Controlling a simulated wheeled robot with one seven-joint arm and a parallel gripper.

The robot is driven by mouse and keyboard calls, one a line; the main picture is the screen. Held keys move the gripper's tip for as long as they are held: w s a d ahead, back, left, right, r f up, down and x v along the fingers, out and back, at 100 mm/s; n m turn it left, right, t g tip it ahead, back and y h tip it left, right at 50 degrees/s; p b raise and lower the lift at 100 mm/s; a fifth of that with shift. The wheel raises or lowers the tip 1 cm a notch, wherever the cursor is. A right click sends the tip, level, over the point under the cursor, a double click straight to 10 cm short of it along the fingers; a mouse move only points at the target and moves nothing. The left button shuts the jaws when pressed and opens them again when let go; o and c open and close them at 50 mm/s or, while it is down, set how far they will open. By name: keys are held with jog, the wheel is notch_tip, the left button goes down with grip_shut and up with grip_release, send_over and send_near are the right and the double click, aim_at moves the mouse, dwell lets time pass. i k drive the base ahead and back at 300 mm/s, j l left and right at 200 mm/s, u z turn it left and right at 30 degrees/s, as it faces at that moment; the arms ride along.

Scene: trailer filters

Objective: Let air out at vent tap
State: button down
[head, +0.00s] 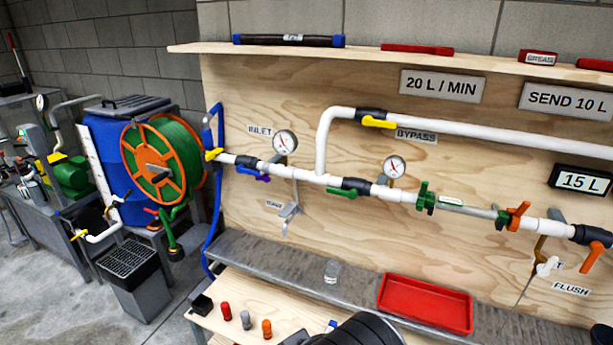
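A white pipe line runs across the plywood board (240,110) in the head view. A small grey tap (290,212) hangs on a thin drop pipe below the INLET gauge (285,142). A small label (274,204) beside it is too small to read, so I cannot tell if this is the vent tap. A white tap (546,266) hangs at the right, near the FLUSH label (571,288). Whether either tap is open cannot be told. A black rounded part of my arm shows at the bottom edge. My gripper is not in view.
A grey ledge below carries a clear jar (332,271) and red tray (424,303). A hose reel (160,165) and bin (133,277) stand left. Floor at lower left is clear.

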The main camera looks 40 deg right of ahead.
aim_at(543, 269)
jog(key=z, duration=0.75)
jog(key=l+z, duration=0.15)
jog(key=z, duration=0.3)
jog(key=k+l+z, duration=0.15)
jog(key=z, duration=0.25)
jog(key=l+z, duration=0.15)
jog(key=z, duration=0.3)
jog(key=l+z, duration=0.2)
jog(key=z, duration=0.2)
